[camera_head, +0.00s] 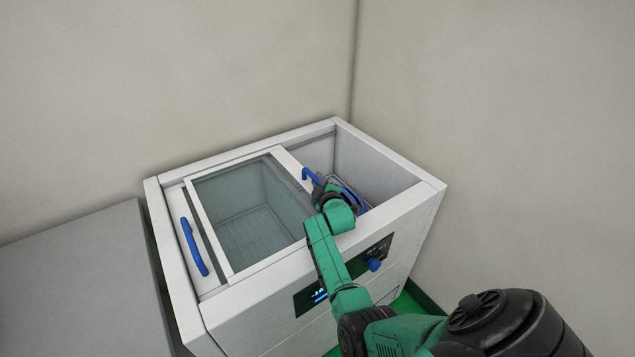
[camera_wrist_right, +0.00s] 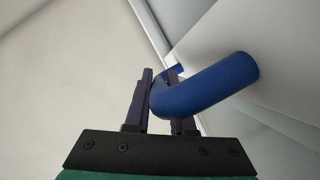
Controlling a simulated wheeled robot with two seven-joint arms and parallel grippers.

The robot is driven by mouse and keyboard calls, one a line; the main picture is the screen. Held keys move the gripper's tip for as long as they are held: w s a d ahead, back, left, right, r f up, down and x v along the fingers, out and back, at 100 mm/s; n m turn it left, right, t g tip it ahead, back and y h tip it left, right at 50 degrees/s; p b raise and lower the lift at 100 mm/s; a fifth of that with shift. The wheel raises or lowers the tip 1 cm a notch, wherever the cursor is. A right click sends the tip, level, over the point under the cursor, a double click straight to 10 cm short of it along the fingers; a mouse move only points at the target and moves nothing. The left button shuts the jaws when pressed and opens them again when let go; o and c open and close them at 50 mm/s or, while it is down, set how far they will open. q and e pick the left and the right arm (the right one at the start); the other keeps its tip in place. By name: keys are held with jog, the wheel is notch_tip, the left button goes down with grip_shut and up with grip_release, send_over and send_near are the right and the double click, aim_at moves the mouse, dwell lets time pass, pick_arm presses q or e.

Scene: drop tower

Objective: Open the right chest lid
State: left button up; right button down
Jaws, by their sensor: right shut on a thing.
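The white chest (camera_head: 290,300) stands in the wall corner. Its right lid (camera_head: 285,162), a glass pane in a white frame, lies slid to the left, overlapping the left lid (camera_head: 180,215). The chest's right half is uncovered. My right gripper (camera_head: 316,184) is shut on the right lid's blue handle (camera_head: 307,174). In the right wrist view the blue handle (camera_wrist_right: 210,88) passes between the two dark fingers of the gripper (camera_wrist_right: 160,85). My forearm hides part of the lid's right edge and the opening. My left gripper is out of view.
The left lid's blue handle (camera_head: 194,247) is at the chest's left end. A grey surface (camera_head: 75,285) stands beside the chest on the left. Walls close in behind and to the right. A display (camera_head: 318,295) and blue knob (camera_head: 374,265) are on the front.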

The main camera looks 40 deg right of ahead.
jog(key=c, duration=0.8)
grip_release()
jog(key=shift+d, duration=0.1)
jog(key=shift+o, duration=0.2)
jog(key=shift+s, duration=0.25)
jog(key=v, duration=1.4)
jog(key=shift+p, duration=0.35)
